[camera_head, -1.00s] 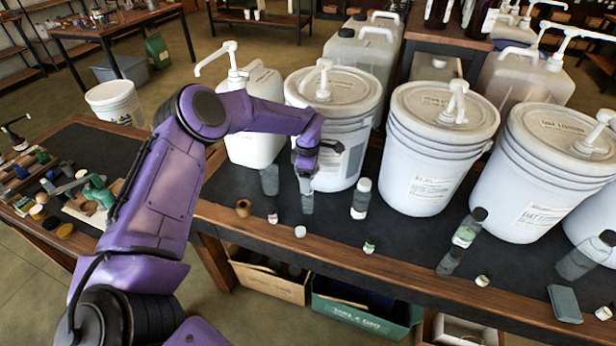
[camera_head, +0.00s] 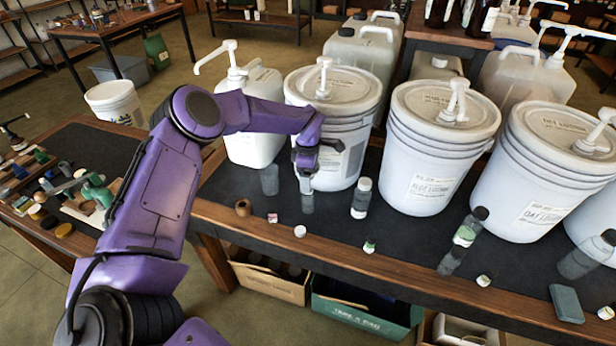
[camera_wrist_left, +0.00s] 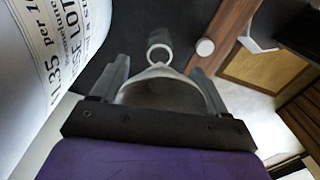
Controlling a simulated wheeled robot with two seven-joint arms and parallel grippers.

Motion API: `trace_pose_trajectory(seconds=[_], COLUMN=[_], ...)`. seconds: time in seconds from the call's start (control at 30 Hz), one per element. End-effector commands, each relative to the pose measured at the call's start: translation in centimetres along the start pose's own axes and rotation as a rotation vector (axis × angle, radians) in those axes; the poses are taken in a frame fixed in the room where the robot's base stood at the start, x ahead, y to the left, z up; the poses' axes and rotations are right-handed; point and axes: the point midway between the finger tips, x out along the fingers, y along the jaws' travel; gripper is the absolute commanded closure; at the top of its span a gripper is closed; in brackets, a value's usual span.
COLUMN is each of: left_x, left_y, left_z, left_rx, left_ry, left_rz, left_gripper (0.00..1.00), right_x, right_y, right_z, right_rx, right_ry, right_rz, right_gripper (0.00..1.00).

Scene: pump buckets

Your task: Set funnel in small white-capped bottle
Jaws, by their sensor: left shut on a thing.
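My left gripper (camera_head: 304,180) is low over the bench, in front of the second white bucket. In the left wrist view, its fingers (camera_wrist_left: 157,64) are shut on a pale grey funnel (camera_wrist_left: 165,92), whose wide bowl sits between them. A small grey bottle (camera_head: 307,203) stands directly below the gripper in the head view. A round grey ring (camera_wrist_left: 158,53), apparently an open bottle mouth, shows just beyond the funnel. Whether the funnel touches the bottle cannot be told. A loose white cap (camera_head: 300,231) lies near the bench's front edge; it also shows in the wrist view (camera_wrist_left: 205,47).
A grey bottle (camera_head: 270,180) stands left of the gripper and a pale-labelled bottle (camera_head: 360,199) right. A brown pot (camera_head: 243,208) and small caps line the front edge. Large pump buckets (camera_head: 337,130) stand close behind. A blue-grey block (camera_head: 566,304) lies at right.

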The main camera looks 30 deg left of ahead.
Motion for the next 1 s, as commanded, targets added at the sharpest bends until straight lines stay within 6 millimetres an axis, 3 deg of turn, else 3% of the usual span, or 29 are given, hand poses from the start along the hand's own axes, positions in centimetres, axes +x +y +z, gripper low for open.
trace_pose_trajectory(seconds=[1.0], left_x=[1.8], left_y=[0.0], left_z=[0.0], left_rx=[0.000], left_ry=[0.000], left_rz=[0.000], left_gripper=[0.54], right_x=[1.4], right_y=[-0.1], right_z=[0.6], right_rx=[0.000], right_ry=[0.000], right_rz=[0.000], right_gripper=[0.57])
